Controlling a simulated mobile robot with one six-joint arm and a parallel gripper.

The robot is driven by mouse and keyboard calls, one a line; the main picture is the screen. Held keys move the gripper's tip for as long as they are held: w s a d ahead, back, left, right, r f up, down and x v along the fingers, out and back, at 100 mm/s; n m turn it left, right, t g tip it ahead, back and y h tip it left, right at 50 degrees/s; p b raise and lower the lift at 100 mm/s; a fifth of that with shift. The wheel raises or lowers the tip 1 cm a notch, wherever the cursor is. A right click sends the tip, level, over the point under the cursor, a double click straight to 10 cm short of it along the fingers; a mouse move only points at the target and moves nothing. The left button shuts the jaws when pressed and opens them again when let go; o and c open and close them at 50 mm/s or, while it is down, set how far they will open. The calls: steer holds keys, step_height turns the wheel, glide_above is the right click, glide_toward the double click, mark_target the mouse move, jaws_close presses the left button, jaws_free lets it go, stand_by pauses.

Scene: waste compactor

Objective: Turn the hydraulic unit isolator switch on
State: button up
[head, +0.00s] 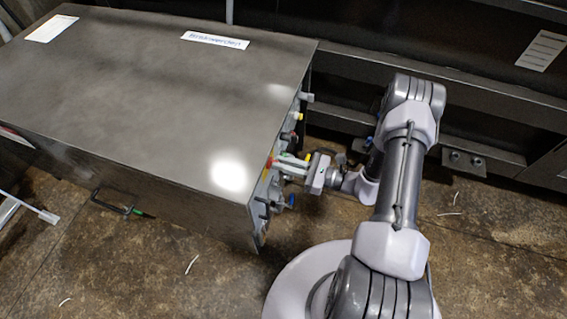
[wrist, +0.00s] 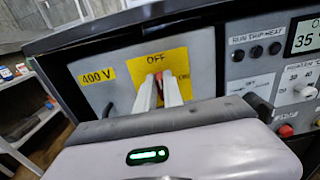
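The isolator switch shows in the wrist view as a red handle (wrist: 159,76) on a yellow plate (wrist: 121,73) marked OFF at the top, beside a yellow 400 V label (wrist: 97,75). In the head view the switch is on the cabinet's right-hand face, largely hidden by the fingers. My gripper (wrist: 161,84) has its two pale fingers at the plate, with the red handle between their tips; it also shows at the panel in the head view (head: 281,163). The fingers stand slightly apart; whether they press on the handle cannot be seen. The handle's exact angle is partly hidden.
The panel's right part carries buttons (wrist: 256,51), a display (wrist: 305,35), a white knob (wrist: 304,90) and a red button (wrist: 286,131). The large grey cabinet (head: 150,80) fills the head view's left. Dark steel beams (head: 400,72) run behind my arm. Floor is open in front.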

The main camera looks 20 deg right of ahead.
jaws_close()
steer(key=shift+m, duration=0.3)
steer(key=m, duration=0.8)
steer(key=shift+w+d+f+p, duration=0.25)
steer(key=shift+w+d+p, duration=0.05)
steer(key=shift+w+p, duration=0.1)
steer(key=shift+w+d+f+m, duration=0.1)
steer(key=shift+f+m, duration=0.1)
steer(key=shift+m, duration=1.35)
steer(key=shift+a+f+m, duration=0.1)
steer(key=shift+f+m, duration=0.05)
steer(key=shift+m, duration=1.35)
steer(key=shift+w+d+f+m, duration=0.1)
steer(key=shift+f+m, duration=0.1)
steer(key=shift+m, duration=1.35)
steer(key=o, duration=0.7)
jaws_free()
steer(key=shift+c, duration=0.2)
